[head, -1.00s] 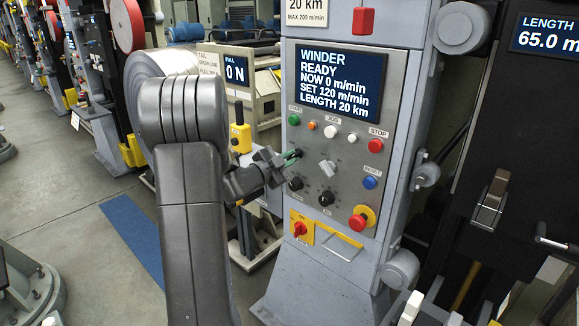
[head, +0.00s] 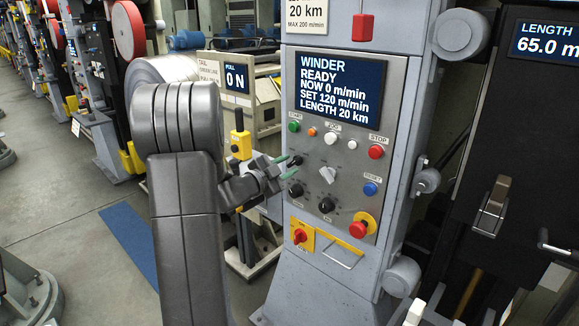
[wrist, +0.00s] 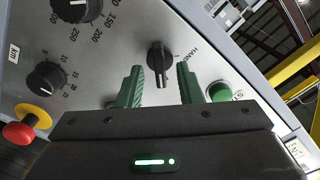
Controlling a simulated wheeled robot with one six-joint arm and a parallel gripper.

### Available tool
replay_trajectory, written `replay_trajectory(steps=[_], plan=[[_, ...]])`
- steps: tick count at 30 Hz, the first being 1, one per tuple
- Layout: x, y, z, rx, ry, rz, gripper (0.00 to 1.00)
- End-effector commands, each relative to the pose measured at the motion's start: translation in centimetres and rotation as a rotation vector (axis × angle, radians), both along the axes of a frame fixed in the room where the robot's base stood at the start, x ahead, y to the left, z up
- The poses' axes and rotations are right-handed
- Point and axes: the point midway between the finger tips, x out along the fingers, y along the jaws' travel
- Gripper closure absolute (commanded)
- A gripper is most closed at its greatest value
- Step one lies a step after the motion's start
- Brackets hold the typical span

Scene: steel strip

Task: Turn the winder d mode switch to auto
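The winder panel (head: 345,150) stands right of my arm, its screen reading "WINDER READY". In the wrist view a small black rotary switch (wrist: 160,58) has "HAND" printed at its upper right; its grip bar stands about upright in that picture. The word auto is not readable. In the head view the switch (head: 298,160) is small and dark, just beyond my fingertips. My gripper (head: 287,166) is open and empty, with green fingers. In the wrist view its fingertips (wrist: 160,70) show on either side of the switch with gaps; I cannot tell whether they reach around it.
A green start button (wrist: 219,92) sits close to the right finger. Black scale knobs (wrist: 46,80), a grey switch (head: 327,175) and a red emergency stop (head: 358,228) are also on the panel. A yellow control box (head: 240,144) stands behind my gripper.

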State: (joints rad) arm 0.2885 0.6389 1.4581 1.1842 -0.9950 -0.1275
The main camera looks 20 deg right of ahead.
Motion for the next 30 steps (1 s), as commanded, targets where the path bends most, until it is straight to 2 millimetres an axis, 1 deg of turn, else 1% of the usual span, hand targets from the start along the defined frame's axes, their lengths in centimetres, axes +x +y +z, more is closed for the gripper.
replay_trajectory(steps=[1,9,12,15,18,21,30], plan=[[-0.4,1.0,-0.1,0.000,0.001,0.003,0.67],[-2.7,6.8,-0.1,0.000,0.000,0.004,0.67],[-3.5,8.6,-0.1,0.001,0.000,0.004,0.67],[-4.1,10.0,-0.1,0.000,0.000,0.003,0.67],[-4.4,10.8,-0.1,0.000,0.000,0.001,0.67],[-4.7,11.2,-0.1,0.001,0.001,0.000,0.67],[-4.7,11.2,-0.1,0.000,0.001,-0.001,0.67]])
